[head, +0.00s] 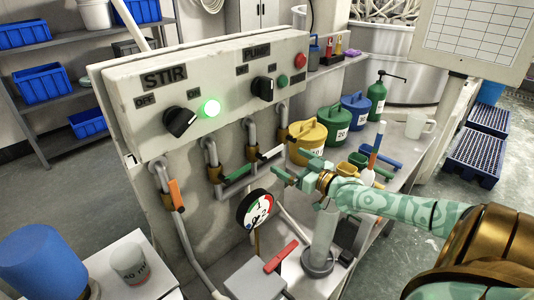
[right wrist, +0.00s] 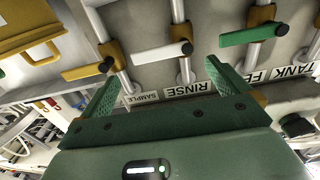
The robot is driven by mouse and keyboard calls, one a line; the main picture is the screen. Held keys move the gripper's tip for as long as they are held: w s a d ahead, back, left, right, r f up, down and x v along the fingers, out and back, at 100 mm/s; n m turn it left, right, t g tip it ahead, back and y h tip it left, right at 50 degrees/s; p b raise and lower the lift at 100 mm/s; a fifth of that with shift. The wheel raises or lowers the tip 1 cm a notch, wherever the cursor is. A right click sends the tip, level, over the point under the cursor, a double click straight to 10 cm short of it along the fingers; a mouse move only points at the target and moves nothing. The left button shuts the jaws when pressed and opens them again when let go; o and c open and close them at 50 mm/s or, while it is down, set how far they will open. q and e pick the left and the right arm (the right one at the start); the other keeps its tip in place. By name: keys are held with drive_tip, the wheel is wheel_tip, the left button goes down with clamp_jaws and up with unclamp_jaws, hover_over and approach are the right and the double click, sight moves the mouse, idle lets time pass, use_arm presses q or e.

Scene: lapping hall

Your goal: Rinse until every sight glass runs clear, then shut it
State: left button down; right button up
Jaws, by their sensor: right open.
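My right gripper (head: 294,166) is open and empty in front of the pipe valves; its two green fingers show in the right wrist view (right wrist: 162,88). The white valve handle (right wrist: 160,50) is just beyond the fingers, apart from them, near the RINSE label (right wrist: 188,90). It also shows in the head view (head: 258,160). The green handle (head: 237,172) is to its left, the orange handle (head: 176,194) farther left. A yellow handle (right wrist: 84,71) is near the SAMPLE label (right wrist: 140,98). I cannot tell which part is a sight glass. My left gripper is not in view.
The panel (head: 225,75) has STIR and PUMP knobs and a lit green lamp (head: 210,107). A round gauge (head: 255,208), a clear upright cylinder (head: 323,235) and a red handle (head: 281,257) stand below. Yellow, green and blue cans (head: 355,110) crowd the bench behind.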

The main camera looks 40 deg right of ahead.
sight(274, 152)
drive_tip(key=w+b, duration=0.1)
drive_tip(key=w, duration=0.2)
drive_tip(key=w+b, duration=0.1)
drive_tip(key=w, duration=0.2)
drive_tip(key=w+b, duration=0.1)
drive_tip(key=w, duration=0.2)
drive_tip(key=shift+w+a+f+b, duration=0.1)
drive_tip(key=shift+a+f+b, duration=0.1)
drive_tip(key=shift+a+b, duration=0.2)
drive_tip(key=shift+w+r, duration=0.1)
drive_tip(key=shift+w, duration=0.2)
drive_tip(key=c, duration=1.2)
drive_tip(key=shift+c, duration=0.2)
